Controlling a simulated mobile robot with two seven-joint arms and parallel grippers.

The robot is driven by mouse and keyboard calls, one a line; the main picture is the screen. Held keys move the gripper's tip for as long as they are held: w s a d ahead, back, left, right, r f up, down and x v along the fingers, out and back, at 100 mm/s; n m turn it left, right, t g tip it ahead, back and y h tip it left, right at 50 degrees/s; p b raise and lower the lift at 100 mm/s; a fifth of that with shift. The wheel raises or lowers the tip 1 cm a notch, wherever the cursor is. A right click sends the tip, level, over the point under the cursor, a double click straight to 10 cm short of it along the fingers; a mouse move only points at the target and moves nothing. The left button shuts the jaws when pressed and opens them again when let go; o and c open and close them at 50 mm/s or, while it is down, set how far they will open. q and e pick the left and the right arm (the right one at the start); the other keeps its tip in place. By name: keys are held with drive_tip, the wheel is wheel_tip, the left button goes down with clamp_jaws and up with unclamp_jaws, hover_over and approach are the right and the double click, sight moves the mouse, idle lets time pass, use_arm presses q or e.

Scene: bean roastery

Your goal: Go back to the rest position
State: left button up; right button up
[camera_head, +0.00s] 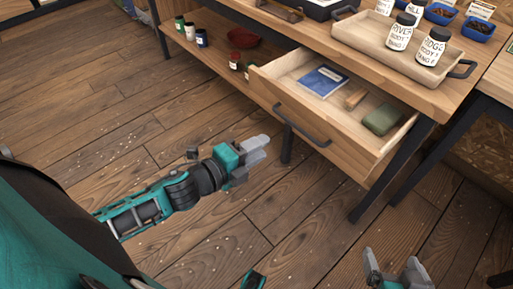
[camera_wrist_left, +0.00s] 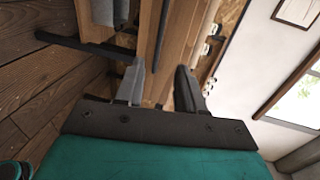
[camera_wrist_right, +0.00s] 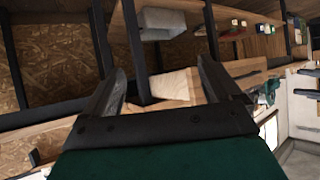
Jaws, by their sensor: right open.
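My left gripper (camera_head: 262,150) is over the wooden floor, in front of the open drawer and left of its front panel. In the left wrist view (camera_wrist_left: 160,66) its two fingers stand apart with nothing between them. My right gripper (camera_head: 390,262) is at the bottom edge of the head view, below and right of the drawer. In the right wrist view (camera_wrist_right: 160,66) its fingers are wide apart and empty. Both grippers are clear of the drawer and touch nothing that I can see.
The drawer (camera_head: 320,128) stands open, holding a blue booklet (camera_head: 323,80), a small wooden block (camera_head: 355,99) and a green object (camera_head: 382,119). A tray (camera_head: 375,50) with labelled jars (camera_head: 401,32) stands on the table above. Jars and a red bowl (camera_head: 243,38) sit on the lower shelf. Floor at left is free.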

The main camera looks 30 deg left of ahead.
idle(0.3)
use_arm(q)
drive_tip(key=s+d+n+g+y+p, duration=0.2)
drive_tip(key=s+n+p, duration=0.7)
drive_tip(key=n, duration=1)
drive_tip(key=shift+d+f+g+y+p, duration=0.25)
drive_tip(key=shift+g+y+p, duration=0.45)
drive_tip(key=shift+g, duration=0.2)
use_arm(e)
wheel_tip(320, 180, up, 6)
drive_tip(key=s+d+h, duration=0.1)
drive_tip(key=d, duration=0.1)
drive_tip(key=shift+s+d, duration=0.25)
drive_tip(key=shift+d, duration=0.15)
